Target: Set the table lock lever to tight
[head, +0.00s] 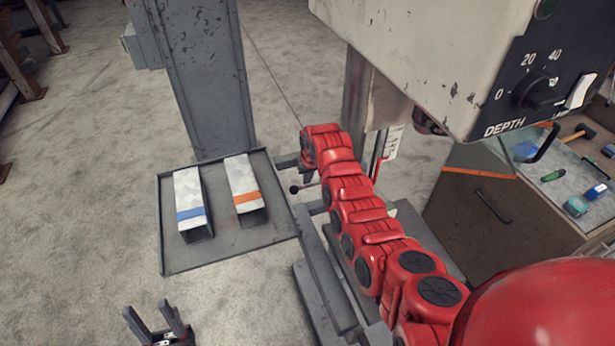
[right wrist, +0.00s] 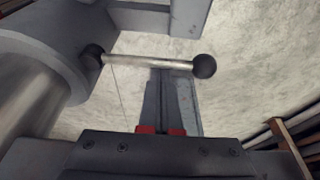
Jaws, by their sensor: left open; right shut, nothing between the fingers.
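The lock lever shows in the right wrist view as a silver rod (right wrist: 150,62) with a black ball (right wrist: 205,66) at its right end. Its left end meets a dark hub on a grey cylindrical part. In the head view its black ball (head: 294,189) shows just left of my red right arm. My right gripper (right wrist: 163,76) is shut and empty, with its fingertips at the middle of the rod; whether they touch it I cannot tell. In the head view that gripper is mostly hidden by the arm. My left gripper (head: 157,317) is open and empty at the bottom left.
A grey tray (head: 170,250) holds a blue-banded block (head: 190,195) and an orange-banded block (head: 242,182). The drill press head (head: 440,60) overhangs at top right. A bench (head: 490,205) with tools stands at right.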

